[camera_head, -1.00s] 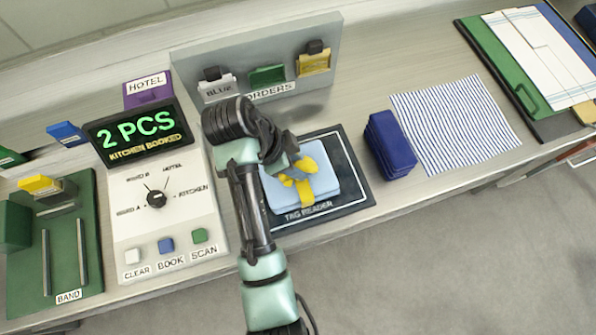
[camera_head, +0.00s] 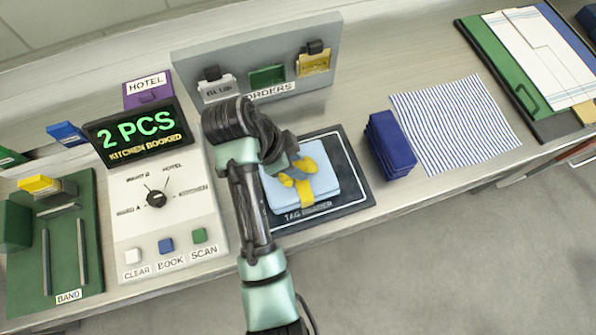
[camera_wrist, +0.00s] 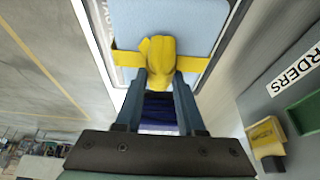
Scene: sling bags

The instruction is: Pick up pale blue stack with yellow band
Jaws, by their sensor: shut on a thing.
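The pale blue stack (camera_head: 322,184) lies on the dark tag reader pad (camera_head: 352,190), with a yellow band (camera_head: 306,192) around it. In the wrist view the stack (camera_wrist: 165,22) fills the top, and the yellow band (camera_wrist: 128,58) crosses it with a raised yellow knot (camera_wrist: 160,58). My gripper (camera_head: 292,172) is over the stack. In the wrist view my gripper (camera_wrist: 160,76) has its fingers on either side of the knot and is shut on it. The stack appears to rest on the pad; I cannot tell any small gap.
A console (camera_head: 160,215) with a dial, buttons and a "2 PCS" display stands left. The orders rack (camera_head: 335,50) stands behind. A dark blue stack (camera_head: 390,145) and a striped cloth (camera_head: 455,125) lie right. A green band holder (camera_head: 62,250) is far left.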

